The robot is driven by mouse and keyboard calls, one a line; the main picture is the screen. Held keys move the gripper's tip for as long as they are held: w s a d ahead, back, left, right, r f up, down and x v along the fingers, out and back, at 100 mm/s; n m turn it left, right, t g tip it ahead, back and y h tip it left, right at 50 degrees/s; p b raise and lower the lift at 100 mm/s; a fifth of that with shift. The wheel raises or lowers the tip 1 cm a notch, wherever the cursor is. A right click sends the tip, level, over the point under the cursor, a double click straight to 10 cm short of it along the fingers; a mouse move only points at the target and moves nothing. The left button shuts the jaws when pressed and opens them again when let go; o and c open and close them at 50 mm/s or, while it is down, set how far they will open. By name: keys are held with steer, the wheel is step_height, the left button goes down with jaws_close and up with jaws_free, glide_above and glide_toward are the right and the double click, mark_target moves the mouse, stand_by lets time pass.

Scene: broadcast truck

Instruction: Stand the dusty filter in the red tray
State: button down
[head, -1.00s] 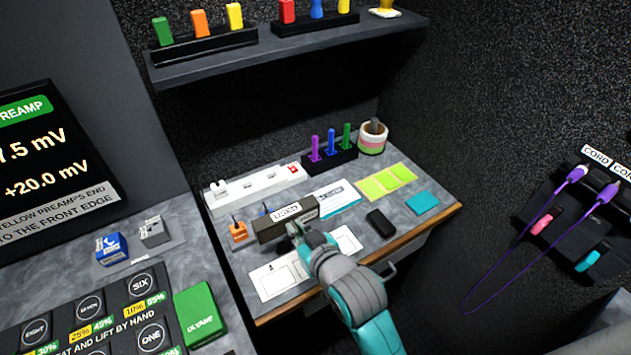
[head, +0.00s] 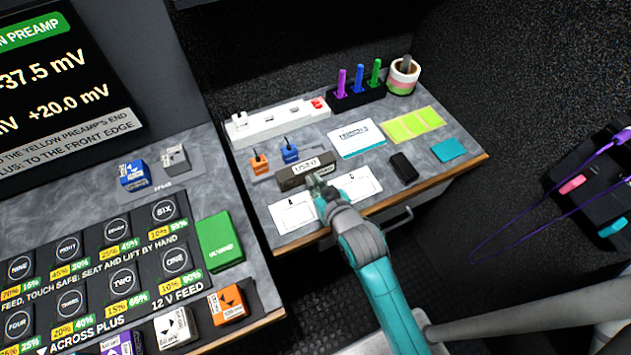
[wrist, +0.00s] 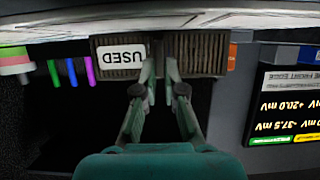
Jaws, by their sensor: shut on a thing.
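The dusty filter is a grey-brown block (head: 296,178). In the wrist view its pleated face (wrist: 205,58) shows, with a white "USED" label appearing upside down. My gripper (head: 319,183) is shut on it; in the wrist view the fingers (wrist: 160,70) close at the middle of the pleated face, just right of the label. In the head view the filter is over the grey desk, in front of the orange and blue plugs; whether it touches the desk, I cannot tell. I see no red tray in these frames.
Orange (head: 258,164) and blue (head: 290,152) plugs stand behind the filter. A white card (head: 357,139), white power strip (head: 278,122), pen holder (head: 358,95) and black block (head: 404,167) are nearby. A control panel (head: 95,275) fills the left. Purple cords (head: 560,205) hang at right.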

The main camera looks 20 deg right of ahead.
steer(key=shift+f, duration=0.15)
steer(key=c, duration=1.3)
jaws_free()
steer(key=shift+o, duration=0.2)
steer(key=v, duration=1.2)
